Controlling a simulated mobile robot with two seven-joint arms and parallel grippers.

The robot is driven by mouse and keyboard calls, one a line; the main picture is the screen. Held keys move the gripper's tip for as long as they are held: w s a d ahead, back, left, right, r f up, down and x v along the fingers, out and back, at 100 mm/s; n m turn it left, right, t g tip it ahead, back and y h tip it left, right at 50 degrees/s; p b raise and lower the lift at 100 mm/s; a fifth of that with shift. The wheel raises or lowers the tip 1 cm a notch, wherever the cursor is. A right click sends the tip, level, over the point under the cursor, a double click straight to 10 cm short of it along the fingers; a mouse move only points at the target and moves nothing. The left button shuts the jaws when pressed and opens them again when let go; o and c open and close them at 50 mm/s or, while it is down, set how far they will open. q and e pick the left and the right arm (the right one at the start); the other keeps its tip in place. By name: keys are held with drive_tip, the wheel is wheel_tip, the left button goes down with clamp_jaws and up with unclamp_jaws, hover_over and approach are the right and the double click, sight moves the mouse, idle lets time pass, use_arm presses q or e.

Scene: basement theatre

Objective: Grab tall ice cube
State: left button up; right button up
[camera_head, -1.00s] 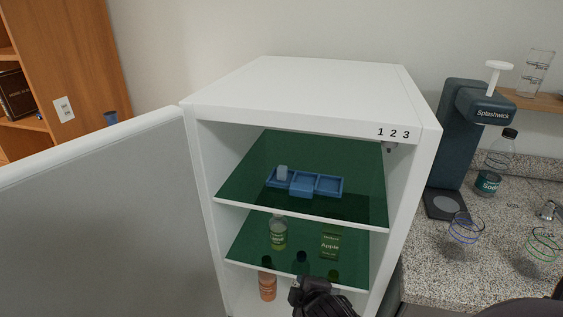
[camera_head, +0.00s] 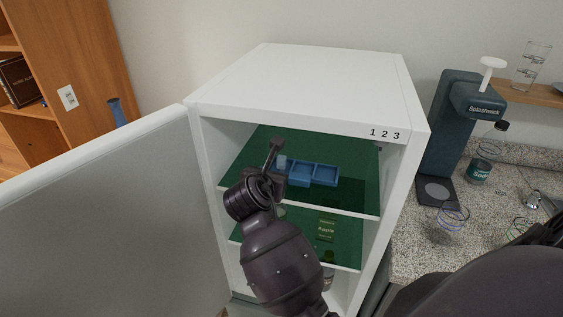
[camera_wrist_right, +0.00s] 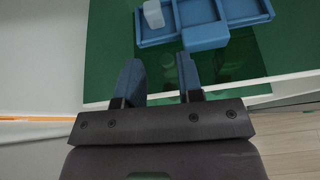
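A small pale blue ice cube (camera_head: 282,161) stands in the left compartment of a blue tray (camera_head: 325,174) on the fridge's upper green shelf. The right wrist view shows the cube (camera_wrist_right: 153,14) at the top, beyond my fingertips. My right gripper (camera_head: 274,164) is at the front of the upper shelf and partly covers the tray's left end in the head view. In the right wrist view the gripper (camera_wrist_right: 159,61) has its two fingers apart, with nothing between them. It is short of the cube and not touching it. My left gripper is out of view.
The white fridge (camera_head: 310,85) stands open, its door (camera_head: 110,215) swung out to the left. A lower shelf holds an apple carton (camera_head: 326,228). A counter (camera_head: 415,245) at the right bears a soda machine (camera_head: 450,125), a bottle (camera_head: 485,160) and glasses.

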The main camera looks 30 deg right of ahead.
sight(280, 161)
drive_tip(key=shift+w+r+n, duration=0.25)
drive_tip(key=shift+w+n, duration=0.05)
drive_tip(key=shift+w, duration=0.2)
drive_tip(key=shift+x, duration=5.2)
drive_tip(key=shift+r, duration=0.15)
drive_tip(key=shift+c, duration=0.3)
drive_tip(key=c, duration=0.5)
